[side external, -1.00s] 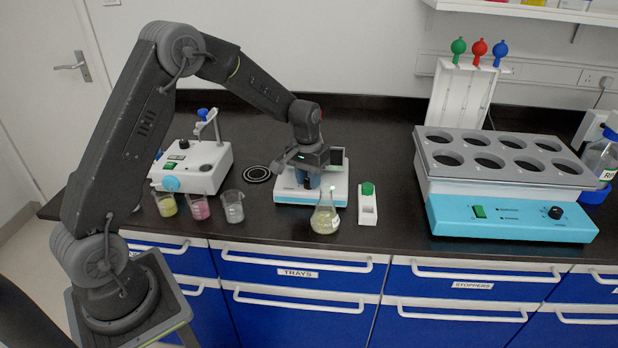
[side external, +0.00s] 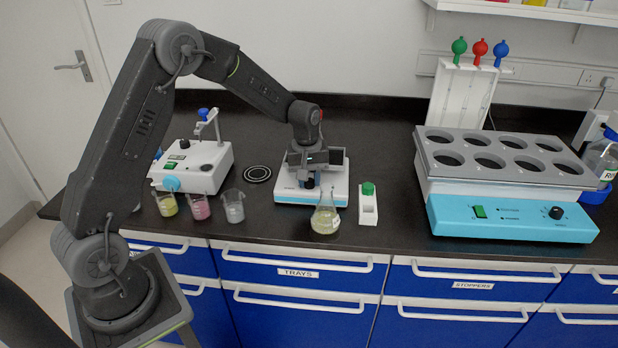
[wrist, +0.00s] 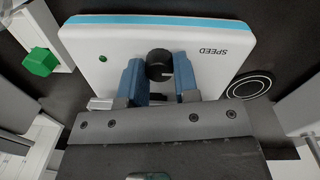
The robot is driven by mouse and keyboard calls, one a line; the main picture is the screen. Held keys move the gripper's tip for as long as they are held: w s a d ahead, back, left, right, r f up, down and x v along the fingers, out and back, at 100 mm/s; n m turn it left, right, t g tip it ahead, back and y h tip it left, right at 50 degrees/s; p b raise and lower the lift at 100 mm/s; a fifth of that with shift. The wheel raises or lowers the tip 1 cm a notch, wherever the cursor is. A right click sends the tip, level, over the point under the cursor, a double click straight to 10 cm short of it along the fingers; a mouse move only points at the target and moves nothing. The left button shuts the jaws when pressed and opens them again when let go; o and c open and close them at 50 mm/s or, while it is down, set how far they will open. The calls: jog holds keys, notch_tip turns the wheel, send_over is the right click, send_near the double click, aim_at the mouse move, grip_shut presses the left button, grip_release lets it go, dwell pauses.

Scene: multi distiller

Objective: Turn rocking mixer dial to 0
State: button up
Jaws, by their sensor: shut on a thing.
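The rocking mixer (side external: 283,196) is a low white unit with a light-blue lower edge, standing on the dark bench below my arm. Its black dial (wrist: 158,60) shows in the wrist view, beside the printed word SPEED. My gripper (wrist: 160,74) is shut on the dial, with one blue finger on each side of it. In the side view my gripper (side external: 309,179) points down over the mixer's front. It hides part of the mixer. No number on the dial can be read.
A flask (side external: 326,215) of pale liquid stands close in front of the mixer. A white block with a green top (side external: 368,189) is to its right. Several beakers stand to the left. A large block with round wells (side external: 505,160) is at the right.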

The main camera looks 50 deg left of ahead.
dwell(0.4)
jog(key=o, duration=0.9)
jog(key=shift+r, duration=0.1)
jog(key=r, duration=1.3)
jog(key=shift+s+a+r, duration=0.2)
jog(key=shift+s+r, duration=0.1)
jog(key=shift+r, duration=0.05)
jog(key=s+d+r+m+t, duration=0.1)
jog(key=s+d+r+m, duration=0.25)
jog(key=s, duration=0.35)
jog(key=s+d+r+m+t, duration=0.2)
jog(key=s+d+r, duration=0.2)
jog(key=s+r, duration=0.15)
jog(key=s+d+f+m, duration=0.1)
jog(key=s+m, duration=0.1)
jog(key=s, duration=0.2)
jog(key=s+d+f+m+t, duration=0.1)
jog(key=s+m, duration=0.1)
jog(key=s, duration=0.3)
jog(key=s+d+f+m+t, duration=0.1)
jog(key=s+d+m, duration=0.1)
jog(key=s, duration=0.2)
jog(key=shift+s+d, duration=0.1)
jog(key=shift+s, duration=0.25)
